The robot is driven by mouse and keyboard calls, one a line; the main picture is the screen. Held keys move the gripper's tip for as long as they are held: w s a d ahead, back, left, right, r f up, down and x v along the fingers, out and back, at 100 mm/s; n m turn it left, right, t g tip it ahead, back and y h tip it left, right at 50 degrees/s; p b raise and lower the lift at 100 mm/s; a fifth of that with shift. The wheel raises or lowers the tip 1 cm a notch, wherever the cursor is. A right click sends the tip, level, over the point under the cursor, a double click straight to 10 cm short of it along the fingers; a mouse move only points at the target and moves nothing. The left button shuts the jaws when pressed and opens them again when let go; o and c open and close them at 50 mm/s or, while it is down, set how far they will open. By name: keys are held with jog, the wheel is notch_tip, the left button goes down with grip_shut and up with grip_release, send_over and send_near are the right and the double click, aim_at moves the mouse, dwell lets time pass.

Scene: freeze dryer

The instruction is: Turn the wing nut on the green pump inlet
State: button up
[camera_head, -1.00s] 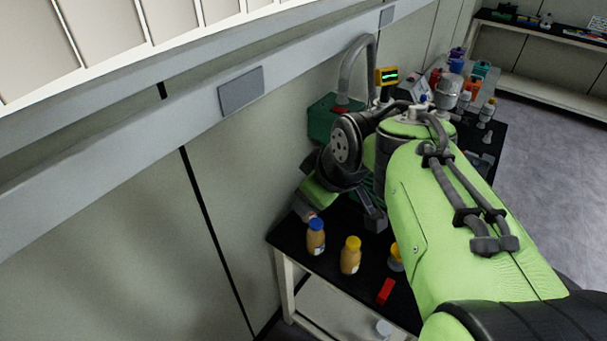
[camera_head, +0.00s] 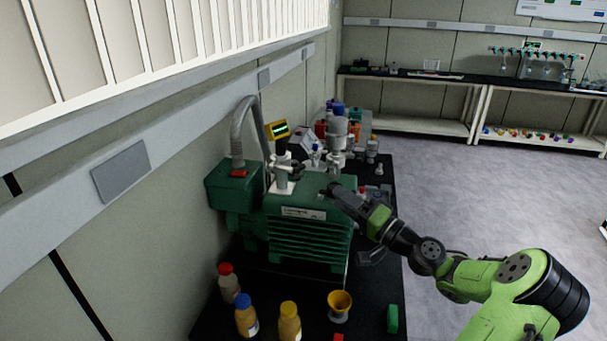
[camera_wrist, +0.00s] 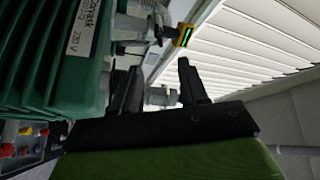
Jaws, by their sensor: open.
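The green pump (camera_head: 300,240) stands on the black bench top, with a metal pipe fitting (camera_head: 284,178) on its top. The pump (camera_wrist: 50,50) fills the left of the wrist view, turned on its side, with a grey fitting (camera_wrist: 135,28) beside it. My gripper (camera_head: 332,190) is at the pump's upper right edge, right of the fitting. In the wrist view my gripper (camera_wrist: 158,85) is open, with a grey metal part (camera_wrist: 160,96) showing between its fingers; I cannot tell its depth. I cannot make out the wing nut clearly in either view.
A grey hose (camera_head: 238,125) rises at the pump's left. Bottles (camera_head: 246,315) and a yellow funnel (camera_head: 339,305) stand in front. A yellow-framed display (camera_head: 278,129) and a grey vessel (camera_head: 338,135) are behind. The floor (camera_head: 460,200) to the right is clear.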

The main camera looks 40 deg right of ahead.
aim_at(300, 170)
jog(key=p+x, duration=0.1)
jog(key=x, duration=1.3)
jog(key=shift+w+p, duration=0.15)
jog(key=shift+p, duration=0.2)
